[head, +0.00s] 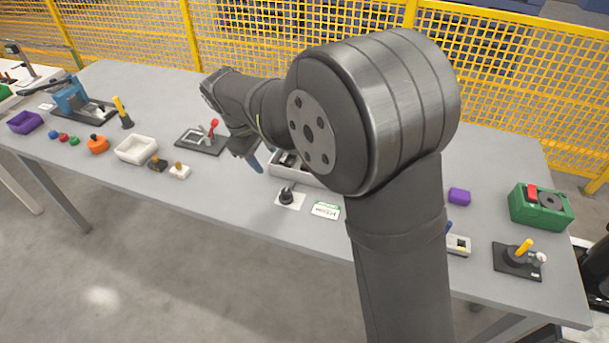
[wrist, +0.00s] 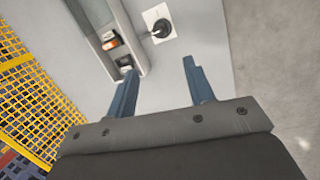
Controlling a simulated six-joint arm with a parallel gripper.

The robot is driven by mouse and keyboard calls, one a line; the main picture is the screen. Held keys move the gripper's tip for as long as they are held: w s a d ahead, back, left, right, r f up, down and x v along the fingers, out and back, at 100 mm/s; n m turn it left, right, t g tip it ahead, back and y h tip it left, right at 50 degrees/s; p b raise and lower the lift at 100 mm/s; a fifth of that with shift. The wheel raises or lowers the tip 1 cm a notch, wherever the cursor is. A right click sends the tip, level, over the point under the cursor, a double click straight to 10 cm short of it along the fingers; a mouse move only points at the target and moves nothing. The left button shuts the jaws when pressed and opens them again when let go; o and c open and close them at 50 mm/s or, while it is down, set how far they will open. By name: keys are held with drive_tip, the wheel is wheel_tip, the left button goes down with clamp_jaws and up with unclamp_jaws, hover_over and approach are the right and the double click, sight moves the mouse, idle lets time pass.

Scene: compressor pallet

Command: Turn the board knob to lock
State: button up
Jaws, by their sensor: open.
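The board knob (head: 287,196) is a black rotary knob on a small white square plate (head: 299,203), near the front edge of the table. In the wrist view the knob (wrist: 161,28) shows beyond the fingertips, with its white plate around it. My gripper (head: 252,161) hangs above the table, behind and left of the knob in the head view. In the wrist view my gripper (wrist: 159,66) has its two blue fingers apart with nothing between them, and it does not touch the knob. The knob's markings are too small to read.
A grey tray-like unit (wrist: 100,25) with switches lies beside the knob. A panel with a red-tipped lever (head: 203,140) stands behind left. Yellow fencing (head: 240,40) runs behind the table.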

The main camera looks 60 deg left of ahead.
drive_tip(key=w+a+m+g, duration=0.2)
drive_tip(key=w+m+g, duration=0.1)
drive_tip(key=w, duration=0.3)
approach(286, 191)
drive_tip(key=shift+m+h, duration=0.3)
drive_tip(key=f, duration=0.8)
drive_tip(key=shift+w+a+f, duration=0.2)
drive_tip(key=shift+a+f, duration=0.05)
drive_tip(key=shift+f, duration=0.1)
drive_tip(key=c, duration=1)
